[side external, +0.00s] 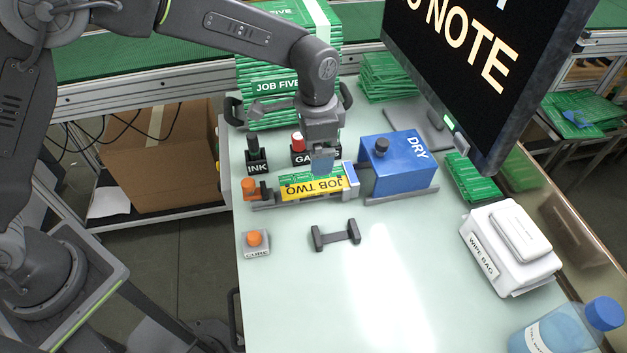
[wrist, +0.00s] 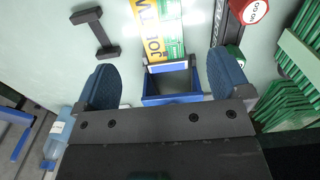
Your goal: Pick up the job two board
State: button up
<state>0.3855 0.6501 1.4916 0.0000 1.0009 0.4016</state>
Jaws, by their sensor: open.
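The job two board (side external: 297,180) is green with a yellow "JOB TWO" label (side external: 316,189). It lies in a grey fixture (side external: 268,203) left of the blue DRY box (side external: 404,166). My gripper (side external: 322,168) hangs just above and behind the board's right part; the gap is hard to judge. In the wrist view, the open blue fingers (wrist: 163,78) stand apart with nothing held between them. The board's green strip (wrist: 173,32) and part of the yellow label show beyond them, in front of the blue box (wrist: 172,98). The board's far end is cut off.
An INK holder (side external: 257,166) and a red-topped gauge (side external: 299,143) stand behind the fixture. An orange-button CURE block (side external: 256,241) and a dark handle (side external: 336,235) lie in front. The screen (side external: 485,70) overhangs at right. The table's front middle is clear.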

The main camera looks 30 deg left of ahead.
aim_at(314, 181)
jog(key=f, duration=0.8)
jog(key=shift+s+a+f, duration=0.15)
jog(key=shift+s+f, duration=0.05)
jog(key=shift+f, duration=0.1)
jog(key=shift+c, duration=0.2)
jog(key=c, duration=1)
jog(key=shift+r, duration=0.1)
